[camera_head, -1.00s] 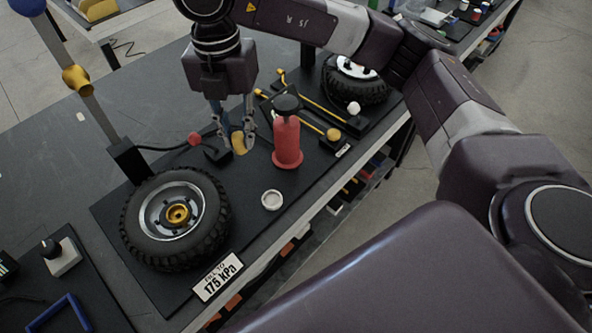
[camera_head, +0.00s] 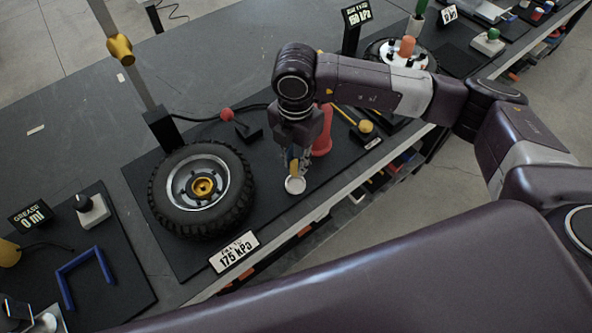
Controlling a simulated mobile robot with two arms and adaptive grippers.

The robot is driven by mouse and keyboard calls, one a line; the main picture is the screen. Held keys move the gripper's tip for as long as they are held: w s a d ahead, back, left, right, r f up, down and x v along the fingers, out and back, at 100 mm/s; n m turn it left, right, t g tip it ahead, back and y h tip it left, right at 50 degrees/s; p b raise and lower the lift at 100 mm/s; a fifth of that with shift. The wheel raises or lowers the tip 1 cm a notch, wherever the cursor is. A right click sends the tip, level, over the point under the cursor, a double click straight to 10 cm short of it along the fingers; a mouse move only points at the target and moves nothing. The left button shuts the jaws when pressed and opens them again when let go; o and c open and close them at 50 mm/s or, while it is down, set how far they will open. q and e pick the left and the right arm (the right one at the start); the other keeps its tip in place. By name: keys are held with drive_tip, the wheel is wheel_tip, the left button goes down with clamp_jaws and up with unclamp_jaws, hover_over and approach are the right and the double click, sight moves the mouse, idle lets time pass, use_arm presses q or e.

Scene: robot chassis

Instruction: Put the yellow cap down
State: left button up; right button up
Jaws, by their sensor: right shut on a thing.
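My right gripper (camera_head: 296,167) points down over the black mat, shut on the yellow cap (camera_head: 293,165). The cap is small and mostly hidden between the fingers. Directly below is a small round white dish (camera_head: 295,186); I cannot tell whether the cap touches it. A tyre on a silver wheel with a gold hub (camera_head: 203,187) lies on the mat to the left of the gripper. My left gripper does not show.
A red pump-like cylinder (camera_head: 322,140) stands just behind my right gripper, partly hidden by it. A red-ended hose (camera_head: 227,114) lies behind the tyre. The mat between dish and sign is clear.

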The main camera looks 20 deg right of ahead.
wheel_tip(320, 180, down, 6)
drive_tip(key=shift+r+p, duration=0.15)
drive_tip(key=shift+p, duration=0.3)
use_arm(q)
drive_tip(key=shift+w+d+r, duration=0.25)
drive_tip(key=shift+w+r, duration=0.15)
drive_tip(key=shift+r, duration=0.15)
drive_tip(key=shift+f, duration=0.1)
use_arm(e)
drive_tip(key=shift+f, duration=0.2)
drive_tip(key=shift+f+b, duration=0.3)
drive_tip(key=shift+b, duration=0.1)
drive_tip(key=o, duration=0.8)
drive_tip(key=shift+r, duration=0.1)
drive_tip(key=shift+c, duration=0.2)
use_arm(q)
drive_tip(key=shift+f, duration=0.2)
